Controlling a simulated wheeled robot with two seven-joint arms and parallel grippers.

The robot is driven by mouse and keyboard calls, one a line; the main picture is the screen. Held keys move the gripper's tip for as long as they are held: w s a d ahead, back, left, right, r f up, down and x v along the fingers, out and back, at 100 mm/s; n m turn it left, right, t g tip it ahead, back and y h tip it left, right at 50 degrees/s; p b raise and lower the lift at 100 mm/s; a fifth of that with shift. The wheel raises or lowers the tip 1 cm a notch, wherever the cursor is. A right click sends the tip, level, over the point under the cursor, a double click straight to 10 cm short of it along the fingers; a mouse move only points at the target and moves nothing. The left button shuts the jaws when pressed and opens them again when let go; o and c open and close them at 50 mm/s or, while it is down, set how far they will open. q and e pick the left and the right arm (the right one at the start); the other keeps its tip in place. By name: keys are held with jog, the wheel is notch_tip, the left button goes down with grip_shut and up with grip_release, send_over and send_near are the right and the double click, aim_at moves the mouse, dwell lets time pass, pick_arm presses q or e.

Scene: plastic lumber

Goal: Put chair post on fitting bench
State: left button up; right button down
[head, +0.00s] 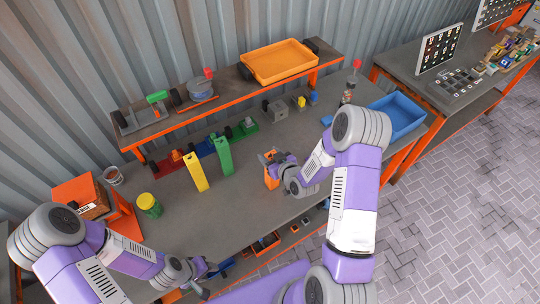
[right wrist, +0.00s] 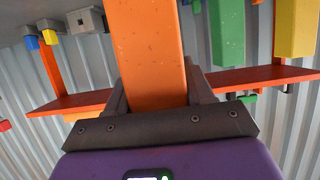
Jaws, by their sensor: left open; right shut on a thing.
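My right gripper (head: 277,166) is shut on an orange post (head: 271,176). In the right wrist view, the orange post (right wrist: 151,50) runs between the fingers of my gripper (right wrist: 160,100). The post is over the middle of the grey bench (head: 235,205); whether its lower end touches the top I cannot tell. A yellow post (head: 195,172) and a green post (head: 224,157) stand upright to its left, and show in the right wrist view too. My left gripper (head: 203,275) is open and empty at the bench's front edge.
A raised shelf along the back holds an orange tray (head: 280,62). A blue tray (head: 400,113) is at the bench's right end. A yellow-lidded green can (head: 148,204) and an orange bin (head: 80,193) are at the left. The front middle of the bench is clear.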

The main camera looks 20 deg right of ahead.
jog(key=shift+f, duration=0.15)
jog(key=shift+c, duration=2.1)
grip_release()
